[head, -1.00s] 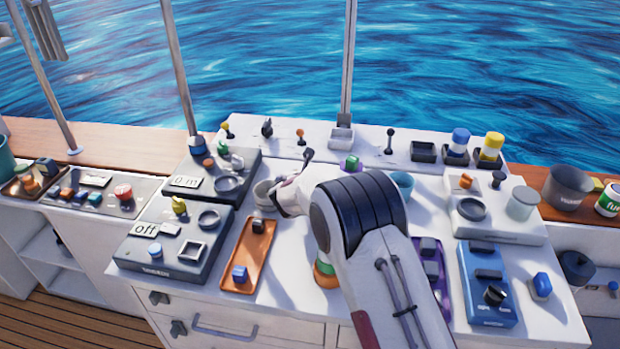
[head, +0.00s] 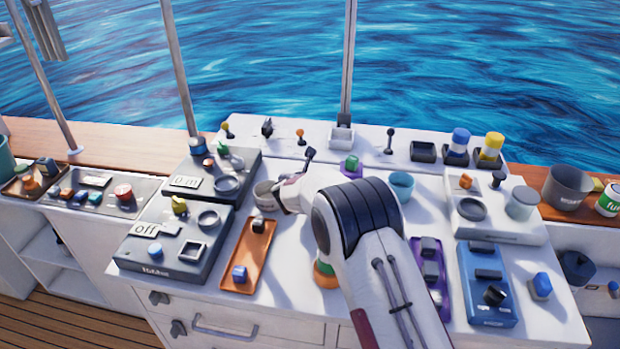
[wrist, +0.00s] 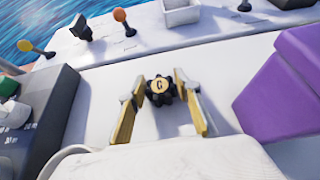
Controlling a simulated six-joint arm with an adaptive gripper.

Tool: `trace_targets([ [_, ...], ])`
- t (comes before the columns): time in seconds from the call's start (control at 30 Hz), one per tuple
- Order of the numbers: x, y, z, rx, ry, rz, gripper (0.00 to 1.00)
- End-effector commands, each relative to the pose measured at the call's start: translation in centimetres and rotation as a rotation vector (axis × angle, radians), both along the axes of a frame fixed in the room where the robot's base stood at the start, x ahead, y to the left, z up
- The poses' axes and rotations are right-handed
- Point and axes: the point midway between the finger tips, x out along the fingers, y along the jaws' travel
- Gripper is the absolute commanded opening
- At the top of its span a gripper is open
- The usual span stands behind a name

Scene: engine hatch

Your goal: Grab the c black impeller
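The black impeller (wrist: 158,90) is small, with a lobed rim and a tan cap lettered "C". In the wrist view it lies between the tips of my gripper (wrist: 160,82). One yellow-edged finger is on each side of it, spread apart, with what looks like a narrow gap at each side. I cannot tell whether either fingertip touches it. In the head view my gripper (head: 309,155) shows only in part at the middle of the console, and I cannot make out the impeller there.
A purple block (wrist: 285,90) stands close on the right in the wrist view. A dark panel with a green knob (wrist: 12,112) is on the left. A white square tray (wrist: 181,12) and several levers stand at the back. White tabletop between them is clear.

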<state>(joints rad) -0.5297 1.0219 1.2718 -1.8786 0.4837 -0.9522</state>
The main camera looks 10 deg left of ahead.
Motion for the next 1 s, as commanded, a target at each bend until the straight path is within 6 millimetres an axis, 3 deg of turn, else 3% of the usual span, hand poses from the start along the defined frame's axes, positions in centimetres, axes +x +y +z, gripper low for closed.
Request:
trace_targets([
  [0.07,0.0,0.0,0.0,0.0,0.0,0.0,0.1],
  [0.57,0.0,0.0,0.7,0.002,-0.001,-0.001,0.1],
  [1.0,0.0,0.0,6.0,0.002,-0.003,0.0,0.1],
])
